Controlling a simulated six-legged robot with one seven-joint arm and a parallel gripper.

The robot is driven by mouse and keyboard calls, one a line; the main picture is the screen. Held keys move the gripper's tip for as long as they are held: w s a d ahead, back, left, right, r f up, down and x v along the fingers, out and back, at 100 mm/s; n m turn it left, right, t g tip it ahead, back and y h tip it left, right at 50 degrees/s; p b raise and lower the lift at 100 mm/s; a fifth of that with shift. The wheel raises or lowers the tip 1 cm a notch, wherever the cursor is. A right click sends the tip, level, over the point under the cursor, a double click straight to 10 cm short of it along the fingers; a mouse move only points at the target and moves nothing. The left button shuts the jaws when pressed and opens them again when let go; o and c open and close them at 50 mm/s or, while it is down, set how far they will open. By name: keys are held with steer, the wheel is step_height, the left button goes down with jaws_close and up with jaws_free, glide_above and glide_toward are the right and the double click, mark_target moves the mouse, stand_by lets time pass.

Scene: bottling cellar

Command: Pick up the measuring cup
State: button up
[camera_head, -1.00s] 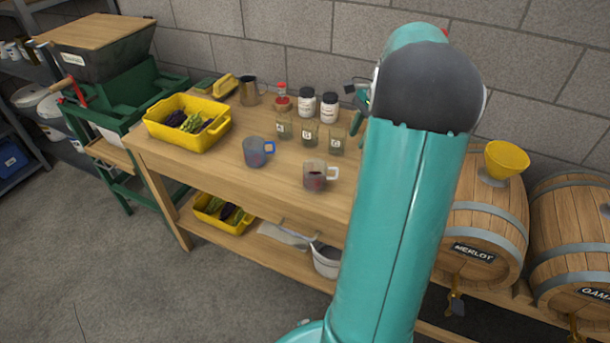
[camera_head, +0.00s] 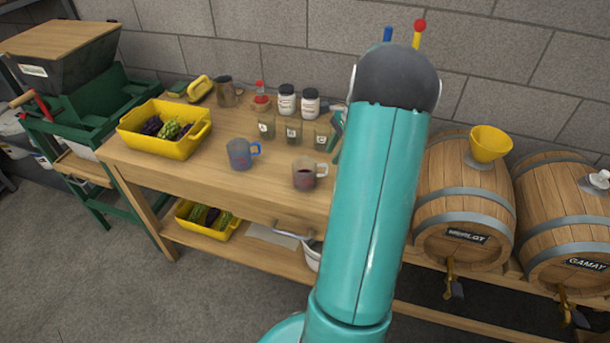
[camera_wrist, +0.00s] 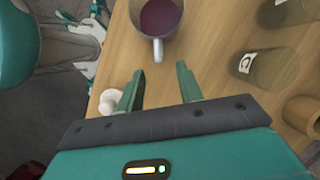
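Two clear cups with handles stand on the wooden bench in the head view; I cannot tell which one the task means. One has a white handle and dark red liquid (camera_head: 304,175); the other has a blue handle (camera_head: 239,154) and stands to its left. In the wrist view, a cup with dark red liquid (camera_wrist: 160,17) is at the top, its pale handle pointing toward my gripper. My gripper (camera_wrist: 158,78) is open and empty, its fingers a little short of the handle. In the head view, my arm hides most of the gripper.
Glass jars with letter labels (camera_head: 293,132) stand behind the cups; one (camera_wrist: 262,66) is right of my gripper in the wrist view. A yellow grape crate (camera_head: 184,148) is at the bench's left. Barrels (camera_head: 466,200) stand right of my arm. A white knob-like thing (camera_wrist: 109,101) is by my left finger.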

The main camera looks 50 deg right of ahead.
mark_target(326, 167)
steer(key=x, duration=0.6)
steer(key=shift+a+f, duration=0.2)
jaws_close()
